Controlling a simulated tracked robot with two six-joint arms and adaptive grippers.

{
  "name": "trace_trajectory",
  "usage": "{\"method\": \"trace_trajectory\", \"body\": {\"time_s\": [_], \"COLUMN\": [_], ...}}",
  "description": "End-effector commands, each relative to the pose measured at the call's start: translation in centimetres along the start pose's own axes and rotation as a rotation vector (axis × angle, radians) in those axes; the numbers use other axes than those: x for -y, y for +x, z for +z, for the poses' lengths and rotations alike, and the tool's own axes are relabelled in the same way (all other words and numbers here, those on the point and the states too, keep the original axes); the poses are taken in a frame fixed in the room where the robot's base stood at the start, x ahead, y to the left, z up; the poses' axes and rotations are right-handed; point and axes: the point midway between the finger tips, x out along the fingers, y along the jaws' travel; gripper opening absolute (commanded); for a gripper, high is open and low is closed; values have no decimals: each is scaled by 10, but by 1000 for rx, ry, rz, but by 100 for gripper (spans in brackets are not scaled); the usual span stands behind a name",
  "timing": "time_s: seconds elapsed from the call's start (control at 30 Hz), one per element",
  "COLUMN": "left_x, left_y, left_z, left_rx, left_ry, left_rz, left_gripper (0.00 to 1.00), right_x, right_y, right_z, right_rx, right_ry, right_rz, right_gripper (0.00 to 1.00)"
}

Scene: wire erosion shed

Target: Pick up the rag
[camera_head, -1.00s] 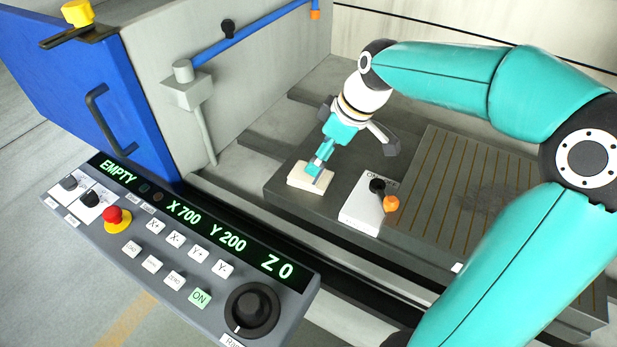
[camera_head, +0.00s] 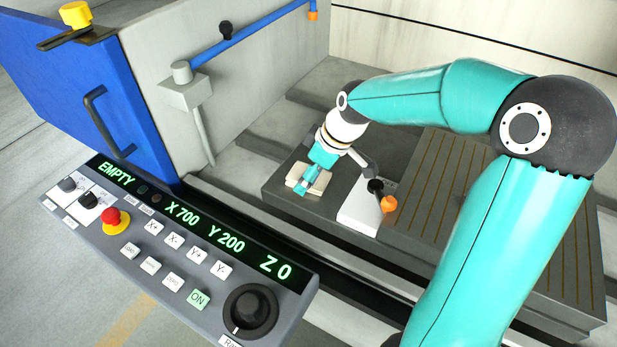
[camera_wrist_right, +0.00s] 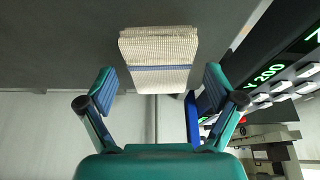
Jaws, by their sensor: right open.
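The rag (camera_head: 318,183) is a small folded cream cloth lying on the dark grey block inside the machine. In the right wrist view the rag (camera_wrist_right: 158,50) shows a woven texture and a blue stripe, just beyond the fingertips. My right gripper (camera_head: 304,188) is over the rag and hides part of it. In the right wrist view the gripper's (camera_wrist_right: 158,88) two fingers stand apart, one on each side of the rag's near edge, with nothing held between them. Whether the fingers touch the rag cannot be told. My left gripper is not in view.
A white box with a black knob and orange lever (camera_head: 361,208) stands close right of the rag. A slotted plate (camera_head: 440,190) lies farther right. The control panel (camera_head: 180,255) is at front left, beside the blue door (camera_head: 75,90). A blue pipe (camera_head: 245,42) runs along the wall.

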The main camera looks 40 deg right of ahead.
Motion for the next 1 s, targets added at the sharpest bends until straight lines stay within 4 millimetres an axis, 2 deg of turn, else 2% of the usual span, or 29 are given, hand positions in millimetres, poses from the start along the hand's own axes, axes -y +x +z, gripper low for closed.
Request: {"method": "trace_trajectory", "body": {"time_s": [0.9, 1.0], "left_x": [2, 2], "left_y": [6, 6], "left_z": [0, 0], "left_rx": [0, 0], "left_ry": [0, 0], "left_rz": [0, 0], "left_gripper": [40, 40], "right_x": [0, 0], "right_y": [4, 4], "right_z": [2, 2], "right_rx": [0, 0], "right_ry": [0, 0], "right_rz": [0, 0], "right_gripper": [92, 77]}}
